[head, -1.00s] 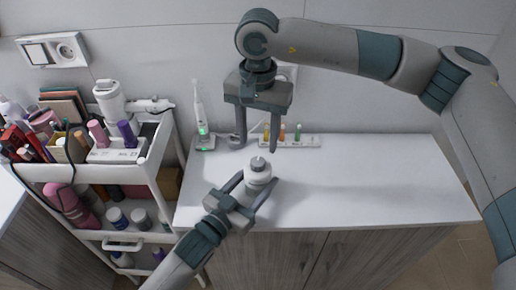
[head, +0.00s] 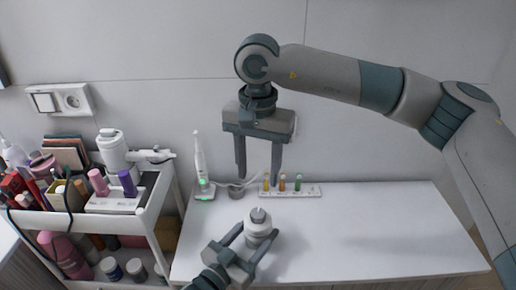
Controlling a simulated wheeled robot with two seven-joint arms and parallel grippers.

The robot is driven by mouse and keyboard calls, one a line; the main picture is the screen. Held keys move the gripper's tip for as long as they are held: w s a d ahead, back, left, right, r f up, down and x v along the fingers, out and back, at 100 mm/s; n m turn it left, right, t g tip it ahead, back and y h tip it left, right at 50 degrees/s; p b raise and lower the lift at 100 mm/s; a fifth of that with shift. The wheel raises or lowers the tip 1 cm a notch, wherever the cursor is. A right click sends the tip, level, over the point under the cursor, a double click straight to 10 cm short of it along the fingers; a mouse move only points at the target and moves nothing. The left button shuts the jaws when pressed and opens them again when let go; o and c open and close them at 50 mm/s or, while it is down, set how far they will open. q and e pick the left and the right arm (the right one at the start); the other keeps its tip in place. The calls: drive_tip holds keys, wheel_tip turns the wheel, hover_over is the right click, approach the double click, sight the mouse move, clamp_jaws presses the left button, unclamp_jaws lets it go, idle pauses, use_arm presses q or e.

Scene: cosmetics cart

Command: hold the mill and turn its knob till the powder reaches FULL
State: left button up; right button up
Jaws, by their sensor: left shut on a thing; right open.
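The mill (head: 259,232) is a small white cylinder with a grey top, upright on the white counter. A small pale knob (head: 258,213) is on its top. My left gripper (head: 261,240) is shut on the mill's body, one finger on each side. My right gripper (head: 258,178) points down, open and empty, above and apart from the knob. The powder and any FULL mark cannot be made out in this view.
A white strip (head: 311,191) with small orange and green pieces lies at the counter's back. A white electric toothbrush (head: 199,160) stands on a green-lit base. A crowded cosmetics cart (head: 150,205) is at the left. The counter (head: 390,230) is clear on the right.

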use_arm(q)
drive_tip(key=o, duration=1.4)
drive_tip(key=shift+c, duration=0.2)
drive_tip(key=shift+s+a, duration=0.1)
drive_tip(key=v, duration=1.1)
drive_tip(key=shift+s+a, duration=0.25)
drive_tip(key=shift+s, duration=0.05)
